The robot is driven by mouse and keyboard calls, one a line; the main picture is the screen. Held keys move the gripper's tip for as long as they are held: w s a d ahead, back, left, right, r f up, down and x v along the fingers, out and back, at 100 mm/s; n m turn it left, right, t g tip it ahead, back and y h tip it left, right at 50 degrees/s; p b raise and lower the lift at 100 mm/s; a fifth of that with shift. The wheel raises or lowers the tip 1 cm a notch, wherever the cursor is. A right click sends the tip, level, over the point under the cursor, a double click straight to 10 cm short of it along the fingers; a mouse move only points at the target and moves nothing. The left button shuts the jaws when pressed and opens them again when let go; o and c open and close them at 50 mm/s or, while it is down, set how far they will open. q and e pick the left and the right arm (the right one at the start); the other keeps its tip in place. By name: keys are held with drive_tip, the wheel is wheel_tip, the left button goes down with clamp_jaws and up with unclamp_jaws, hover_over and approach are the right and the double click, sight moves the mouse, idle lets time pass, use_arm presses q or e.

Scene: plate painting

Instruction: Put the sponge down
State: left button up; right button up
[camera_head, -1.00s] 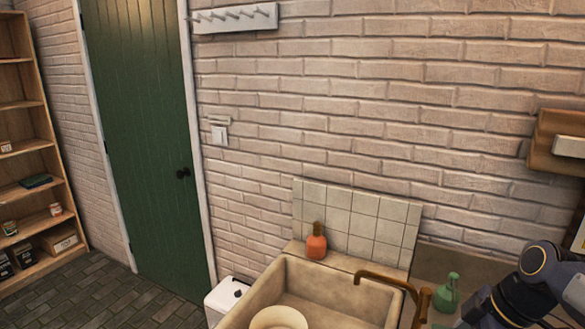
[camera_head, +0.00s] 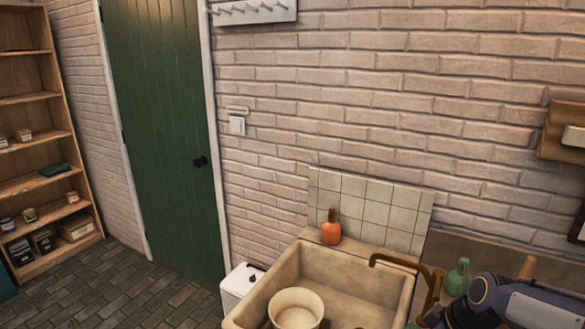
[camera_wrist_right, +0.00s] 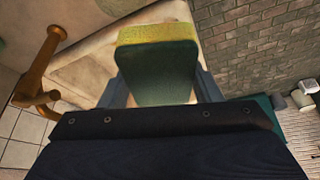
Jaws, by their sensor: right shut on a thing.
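The sponge (camera_wrist_right: 157,62), green with a yellow layer, is held between the two fingers of my right gripper (camera_wrist_right: 158,88) in the right wrist view. The gripper is shut on it. In that view the sponge appears over the pale sink, with the brown tap (camera_wrist_right: 38,70) to its left. In the head view my right arm comes in at the bottom right, but its gripper and the sponge are out of frame. My left gripper is in neither view.
The stone sink (camera_head: 362,262) holds a cream bowl (camera_head: 297,306). An orange bottle (camera_head: 331,229) stands on its back rim. A green bottle (camera_head: 457,277) stands right of the brown tap (camera_head: 410,264). A white bin (camera_head: 241,284) stands left of the sink.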

drive_tip(key=w+a+f+m+h, duration=0.1)
drive_tip(key=a+f+m, duration=0.1)
drive_tip(key=f, duration=0.2)
drive_tip(key=w+a+f+m+h, duration=0.1)
drive_tip(key=a+f+m, duration=0.1)
drive_tip(key=f, duration=0.3)
drive_tip(key=w+a+f+m+t, duration=0.1)
drive_tip(key=a+f+m, duration=0.1)
drive_tip(key=f+m, duration=0.1)
drive_tip(key=shift+f+h, duration=0.4)
drive_tip(key=shift+f, duration=0.4)
drive_tip(key=shift+a+f+m, duration=0.1)
drive_tip(key=shift+f+m, duration=0.3)
drive_tip(key=shift+m, duration=0.2)
